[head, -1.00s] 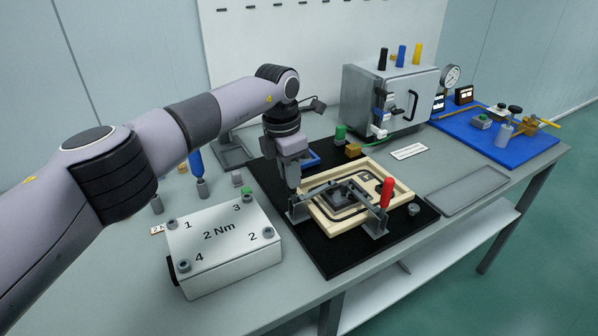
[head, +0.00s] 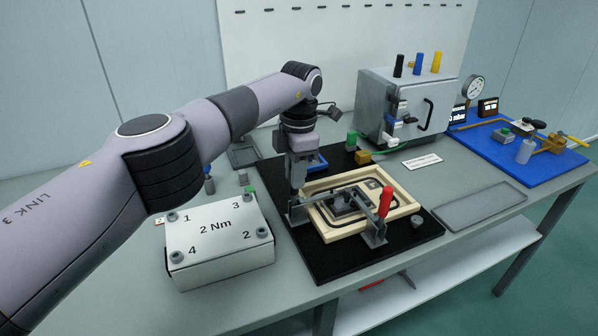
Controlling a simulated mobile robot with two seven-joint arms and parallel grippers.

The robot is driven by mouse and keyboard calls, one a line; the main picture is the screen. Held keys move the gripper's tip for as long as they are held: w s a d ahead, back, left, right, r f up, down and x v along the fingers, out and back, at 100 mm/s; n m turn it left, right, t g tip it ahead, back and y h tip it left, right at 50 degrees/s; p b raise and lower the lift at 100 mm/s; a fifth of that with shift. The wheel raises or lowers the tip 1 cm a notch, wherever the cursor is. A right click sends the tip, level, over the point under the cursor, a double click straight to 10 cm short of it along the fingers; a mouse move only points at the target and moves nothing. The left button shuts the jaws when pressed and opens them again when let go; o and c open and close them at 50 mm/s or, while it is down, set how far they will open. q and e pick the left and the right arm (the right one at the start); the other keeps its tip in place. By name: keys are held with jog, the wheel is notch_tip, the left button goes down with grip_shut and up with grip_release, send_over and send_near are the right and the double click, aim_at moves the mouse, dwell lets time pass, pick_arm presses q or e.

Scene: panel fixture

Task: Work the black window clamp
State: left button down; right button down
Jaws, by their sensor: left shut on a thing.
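A light wooden frame (head: 405,204) with a dark window panel lies on a black mat (head: 325,262). The red-handled clamp (head: 385,202) stands at its right front side, handle upright. The black window clamp (head: 297,214) is at the frame's left front corner; its grey bracket shows, but its handle is mostly hidden by my gripper. My left gripper (head: 297,192) points down over that clamp and is shut on what looks like its black handle. The handle's exact angle cannot be told. My right gripper is not in view.
A white box (head: 219,243) marked 2 Nm stands close left of the mat. A grey tray (head: 480,204) and a blue mat (head: 500,150) with parts lie to the right.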

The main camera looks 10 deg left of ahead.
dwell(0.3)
pick_arm(q)
jog(key=c, duration=1.3)
grip_release()
jog(key=shift+r, duration=0.3)
jog(key=r, duration=0.4)
jog(key=shift+d, duration=0.2)
jog(key=shift+r+p, duration=0.9)
jog(key=shift+p, duration=0.2)
jog(key=shift+w+r+p, duration=0.1)
jog(key=shift+r+p, duration=0.3)
jog(key=shift+p, duration=0.3)
jog(key=shift+f, duration=0.1)
